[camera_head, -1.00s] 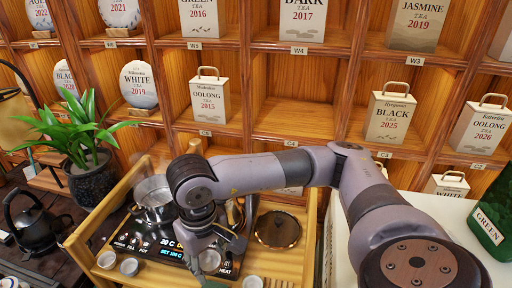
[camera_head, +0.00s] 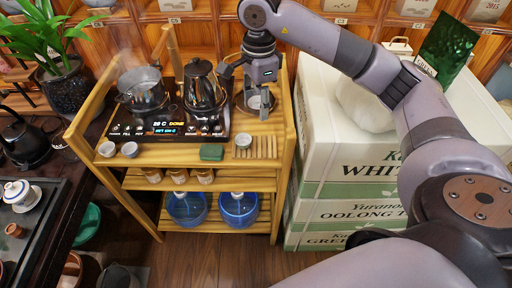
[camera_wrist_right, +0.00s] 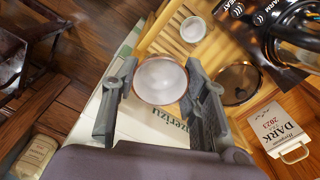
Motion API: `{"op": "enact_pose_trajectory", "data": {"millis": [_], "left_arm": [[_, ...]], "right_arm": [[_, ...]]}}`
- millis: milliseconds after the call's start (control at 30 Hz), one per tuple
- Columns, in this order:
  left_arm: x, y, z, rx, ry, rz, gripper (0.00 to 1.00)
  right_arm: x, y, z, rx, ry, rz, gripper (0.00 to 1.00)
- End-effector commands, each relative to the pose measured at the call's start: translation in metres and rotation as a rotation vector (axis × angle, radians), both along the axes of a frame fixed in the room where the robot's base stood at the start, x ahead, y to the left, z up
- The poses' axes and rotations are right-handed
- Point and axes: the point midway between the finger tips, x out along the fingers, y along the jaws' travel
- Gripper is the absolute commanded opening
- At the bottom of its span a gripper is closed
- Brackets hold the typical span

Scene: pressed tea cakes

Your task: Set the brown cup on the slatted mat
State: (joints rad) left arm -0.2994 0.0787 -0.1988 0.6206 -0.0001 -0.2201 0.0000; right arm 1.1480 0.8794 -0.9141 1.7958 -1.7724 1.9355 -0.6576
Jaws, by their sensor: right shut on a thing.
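The brown cup (camera_wrist_right: 161,80), with a white inside and a brown rim, is between the fingers of my right gripper (camera_wrist_right: 160,100) in the right wrist view. In the head view my right gripper (camera_head: 256,92) points down over the right back of the wooden cart, shut on the cup (camera_head: 257,102), above the table top. The slatted mat (camera_head: 266,148) lies at the cart's front right, nearer the camera than the gripper. A pale cup (camera_head: 243,141) is on its left part; it also shows in the right wrist view (camera_wrist_right: 193,29). My left gripper is not in view.
A black kettle (camera_head: 203,85) and a steaming pot (camera_head: 143,91) stand on the hot plate left of my gripper. Two small cups (camera_head: 107,149) and a green block (camera_head: 211,152) are along the cart's front. A round dark tray (camera_wrist_right: 238,83) lies near the gripper. White boxes (camera_head: 327,120) stand right.

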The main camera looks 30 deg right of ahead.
Motion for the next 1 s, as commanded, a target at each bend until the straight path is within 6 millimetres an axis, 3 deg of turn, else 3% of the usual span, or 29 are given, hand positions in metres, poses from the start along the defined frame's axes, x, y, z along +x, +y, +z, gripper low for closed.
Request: {"op": "enact_pose_trajectory", "data": {"millis": [100, 200, 300, 467, 700, 1000], "left_arm": [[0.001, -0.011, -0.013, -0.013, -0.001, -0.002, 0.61], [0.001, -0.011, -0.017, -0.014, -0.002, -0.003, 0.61], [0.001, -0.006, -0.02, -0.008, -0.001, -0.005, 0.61], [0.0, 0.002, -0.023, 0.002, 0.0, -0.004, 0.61], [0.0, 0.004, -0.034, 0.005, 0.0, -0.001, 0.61], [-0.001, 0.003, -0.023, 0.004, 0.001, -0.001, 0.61]], "right_arm": [[0.016, -0.021, 0.001, 0.0, 0.0, -0.352, 0.15], [0.024, -0.034, 0.004, -0.001, 0.0, -0.579, 0.15], [0.029, -0.043, 0.006, -0.003, 0.001, -0.732, 0.15], [0.031, -0.048, 0.0, -0.004, 0.003, -0.838, 0.15], [0.029, -0.047, -0.058, -0.004, 0.01, -0.845, 0.15], [0.03, -0.048, -0.127, -0.006, 0.006, -0.845, 0.15]]}}
